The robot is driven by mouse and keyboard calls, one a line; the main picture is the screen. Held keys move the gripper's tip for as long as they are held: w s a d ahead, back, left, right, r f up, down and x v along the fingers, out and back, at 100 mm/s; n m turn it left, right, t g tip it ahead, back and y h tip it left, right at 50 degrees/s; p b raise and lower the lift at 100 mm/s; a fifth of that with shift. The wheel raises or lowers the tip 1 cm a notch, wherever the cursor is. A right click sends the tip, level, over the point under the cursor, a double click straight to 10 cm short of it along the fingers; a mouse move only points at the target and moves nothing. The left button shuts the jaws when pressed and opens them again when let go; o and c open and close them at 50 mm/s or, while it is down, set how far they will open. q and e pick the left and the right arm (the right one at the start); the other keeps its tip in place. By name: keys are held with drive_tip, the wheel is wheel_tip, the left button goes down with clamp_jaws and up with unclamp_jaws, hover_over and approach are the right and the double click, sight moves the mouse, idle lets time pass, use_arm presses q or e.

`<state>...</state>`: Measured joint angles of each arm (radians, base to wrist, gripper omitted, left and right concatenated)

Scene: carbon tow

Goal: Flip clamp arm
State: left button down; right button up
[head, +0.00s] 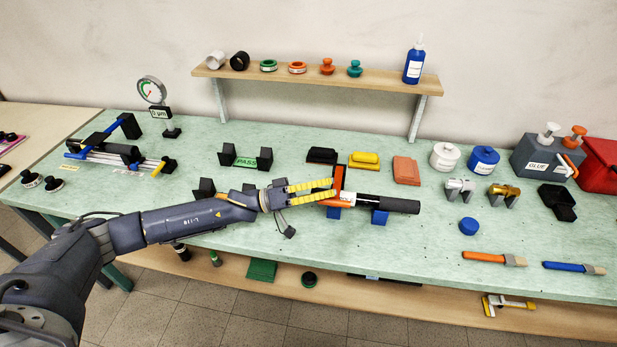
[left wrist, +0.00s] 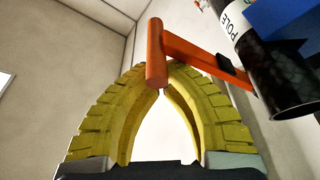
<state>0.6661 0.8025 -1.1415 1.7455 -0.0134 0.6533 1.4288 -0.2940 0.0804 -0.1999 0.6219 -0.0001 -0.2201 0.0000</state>
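The orange clamp arm (head: 338,179) stands up beside a black tube (head: 400,205) with a white label, which rests on blue supports (head: 380,217). In the left wrist view the clamp arm's orange crossbar handle (left wrist: 157,55) lies across the fingertips, and the tube (left wrist: 275,75) is at the right. My left gripper (head: 333,188) has yellow ribbed fingers that arch together at the tips; it looks shut. The handle covers the fingertips (left wrist: 166,78), so contact is unclear. I see nothing held between them. My right gripper is not in view.
Left of the clamp are a green PASS stand (head: 246,160) and a blue-railed fixture (head: 105,150). Behind are black, yellow and orange blocks (head: 406,170). Jars (head: 484,160), small clamps and brushes (head: 494,258) lie right. A wall shelf (head: 320,80) spans the back.

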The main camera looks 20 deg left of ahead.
use_arm(q)
drive_tip(key=f, duration=0.1)
drive_tip(key=s+f, duration=0.1)
drive_tip(key=f, duration=0.1)
drive_tip(key=shift+d, duration=0.15)
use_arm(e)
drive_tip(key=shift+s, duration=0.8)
use_arm(q)
drive_tip(key=shift+r, duration=0.1)
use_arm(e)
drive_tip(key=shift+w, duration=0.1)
use_arm(q)
drive_tip(key=a+r, duration=0.1)
drive_tip(key=a, duration=0.8)
drive_tip(key=shift+a, duration=0.35)
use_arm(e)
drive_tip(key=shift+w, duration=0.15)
use_arm(q)
drive_tip(key=shift+r, duration=0.1)
